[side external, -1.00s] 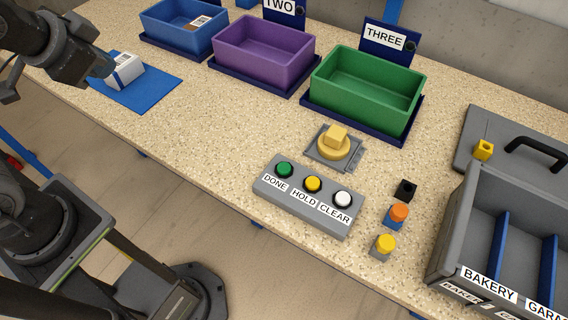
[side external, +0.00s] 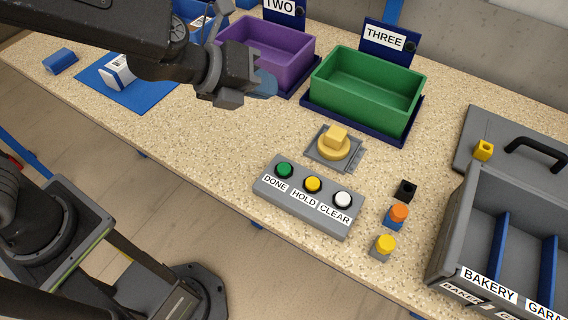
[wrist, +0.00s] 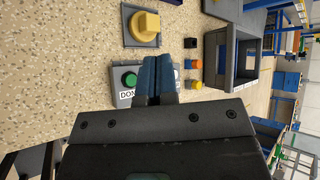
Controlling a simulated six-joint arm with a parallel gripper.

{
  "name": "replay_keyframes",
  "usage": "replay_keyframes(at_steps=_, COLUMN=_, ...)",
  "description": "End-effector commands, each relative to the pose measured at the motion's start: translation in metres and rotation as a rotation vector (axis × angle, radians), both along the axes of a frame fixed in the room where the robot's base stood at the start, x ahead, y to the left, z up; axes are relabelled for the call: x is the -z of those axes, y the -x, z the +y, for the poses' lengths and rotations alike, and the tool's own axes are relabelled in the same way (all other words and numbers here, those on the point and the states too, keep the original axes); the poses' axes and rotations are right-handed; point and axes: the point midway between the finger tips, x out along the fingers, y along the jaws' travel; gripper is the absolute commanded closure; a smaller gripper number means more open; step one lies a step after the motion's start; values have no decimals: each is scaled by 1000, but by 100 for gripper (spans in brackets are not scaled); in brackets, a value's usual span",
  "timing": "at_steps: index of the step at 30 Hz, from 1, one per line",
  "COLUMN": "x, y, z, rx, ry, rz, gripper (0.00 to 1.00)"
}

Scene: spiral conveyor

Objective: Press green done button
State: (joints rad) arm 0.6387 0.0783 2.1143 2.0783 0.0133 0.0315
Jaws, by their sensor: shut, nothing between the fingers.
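The green DONE button (side external: 285,170) is the leftmost of three on a grey button box (side external: 262,191) near the table's front edge. Beside it are a yellow HOLD button (side external: 313,184) and a white CLEAR button (side external: 343,199). My gripper (side external: 266,86) is above the table, up and left of the box and in front of the purple bin. In the wrist view my gripper (wrist: 156,62) has its blue fingers shut together and empty. There the green button (wrist: 130,80) shows just left of the fingers, which hide much of the box.
A yellow knob on a grey plate (side external: 350,155) stands behind the button box. The green bin (side external: 367,105) and purple bin (side external: 290,72) are at the back. Small black, orange and yellow pieces (side external: 385,243) and a grey divided tray (side external: 470,231) are to the right.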

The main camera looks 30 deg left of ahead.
Motion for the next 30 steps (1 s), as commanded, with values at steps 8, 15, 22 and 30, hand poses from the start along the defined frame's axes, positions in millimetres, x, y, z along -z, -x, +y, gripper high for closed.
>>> replay_keyframes(at_steps=8, x=34, y=16, z=-42, rx=331, ry=-211, rz=-5, gripper=100)
replay_keyframes(at_steps=15, x=38, y=18, z=-46, rx=376, ry=-244, rz=-9, gripper=100)
replay_keyframes(at_steps=22, x=38, y=18, z=-46, rx=373, ry=-242, rz=-8, gripper=100)
replay_keyframes(at_steps=30, x=48, y=17, z=-45, rx=371, ry=-240, rz=-4, gripper=100)
